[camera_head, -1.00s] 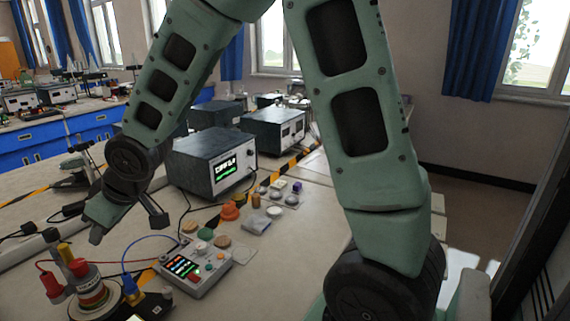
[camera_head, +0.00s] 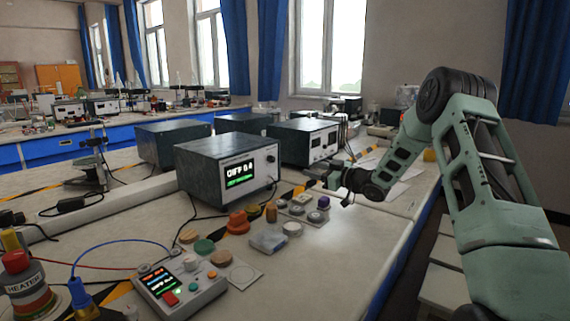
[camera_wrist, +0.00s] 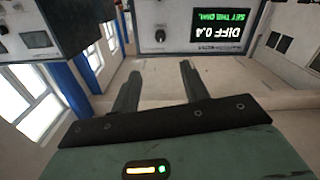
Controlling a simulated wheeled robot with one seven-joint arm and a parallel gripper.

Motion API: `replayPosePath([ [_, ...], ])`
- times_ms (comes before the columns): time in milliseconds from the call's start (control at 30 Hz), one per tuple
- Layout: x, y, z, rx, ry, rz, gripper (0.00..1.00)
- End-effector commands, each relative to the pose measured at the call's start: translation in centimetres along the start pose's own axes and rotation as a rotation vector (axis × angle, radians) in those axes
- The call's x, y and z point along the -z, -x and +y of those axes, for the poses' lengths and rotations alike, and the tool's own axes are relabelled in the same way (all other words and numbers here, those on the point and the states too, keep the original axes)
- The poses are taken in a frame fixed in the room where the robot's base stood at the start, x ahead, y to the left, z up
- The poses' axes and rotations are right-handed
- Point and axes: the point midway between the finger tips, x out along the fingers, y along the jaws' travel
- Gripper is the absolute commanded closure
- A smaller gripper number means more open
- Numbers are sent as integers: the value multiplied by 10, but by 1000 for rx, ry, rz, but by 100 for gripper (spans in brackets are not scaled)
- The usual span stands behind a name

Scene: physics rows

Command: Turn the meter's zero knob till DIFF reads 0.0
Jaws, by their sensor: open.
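The meter (camera_head: 215,150) is a dark box with a pale front panel on the bench. Its lit display (camera_head: 240,174) seems to read DIFF 0.4, with a green line below. The display shows upside down in the wrist view (camera_wrist: 217,25), also seeming to read 0.4. The dark zero knob (camera_head: 271,158) is on the panel's right side; it also shows in the wrist view (camera_wrist: 160,35). My gripper (camera_head: 329,184) is right of the meter, apart from the knob. In the wrist view its open, empty fingers (camera_wrist: 159,68) point toward the panel, with the knob beyond them.
Another meter-like box (camera_head: 305,142) stands behind, near my gripper. Small bottles, coloured pieces and a tray (camera_head: 300,212) lie on the bench in front. A control box (camera_head: 180,287) with cables is at the front. Bare bench lies front right.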

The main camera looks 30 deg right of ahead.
Motion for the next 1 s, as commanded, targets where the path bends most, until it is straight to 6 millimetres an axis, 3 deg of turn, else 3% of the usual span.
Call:
replayPosePath([
  [600, 0, -125, -1, 0, 0, 0, 55],
  [800, 1, -152, -1, 1, 1, -1, 55],
  [1000, 1, -161, 0, -1, 0, -1, 55],
])
